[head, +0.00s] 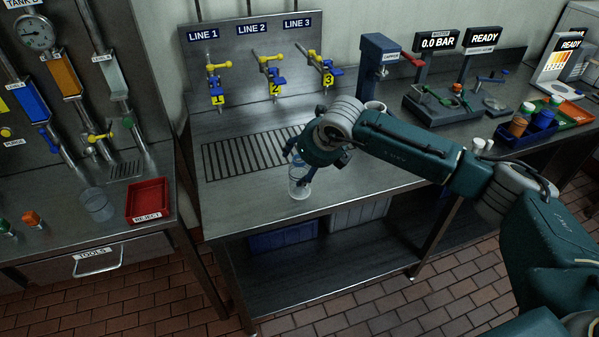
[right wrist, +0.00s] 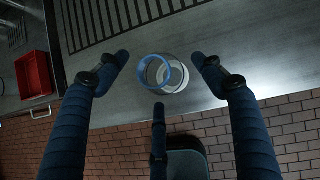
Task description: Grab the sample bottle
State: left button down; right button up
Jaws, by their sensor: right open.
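The sample bottle (head: 299,187) is a clear, open-topped container standing upright near the front edge of the middle steel bench. In the right wrist view the bottle (right wrist: 176,84) is seen from above, with a blue ring at its mouth. My right gripper (head: 302,165) is open, just above and around the bottle's upper part in the head view. In the right wrist view the bottle lies between and ahead of the spread fingers of my right gripper (right wrist: 160,75), with no clear contact. The gripper partly hides the bottle's top in the head view. My left gripper is not in view.
A drain grate (head: 240,155) and three yellow-handled taps (head: 273,75) are behind the bottle. A red reject tray (head: 148,200) and another clear container (head: 97,204) are on the left bench. A capper (head: 378,65) stands to the right. The bench's front left is clear.

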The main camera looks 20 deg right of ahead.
jog(key=shift+w+f, duration=0.25)
jog(key=shift+f, duration=0.15)
jog(key=c, duration=1.1)
jog(key=shift+r, duration=0.1)
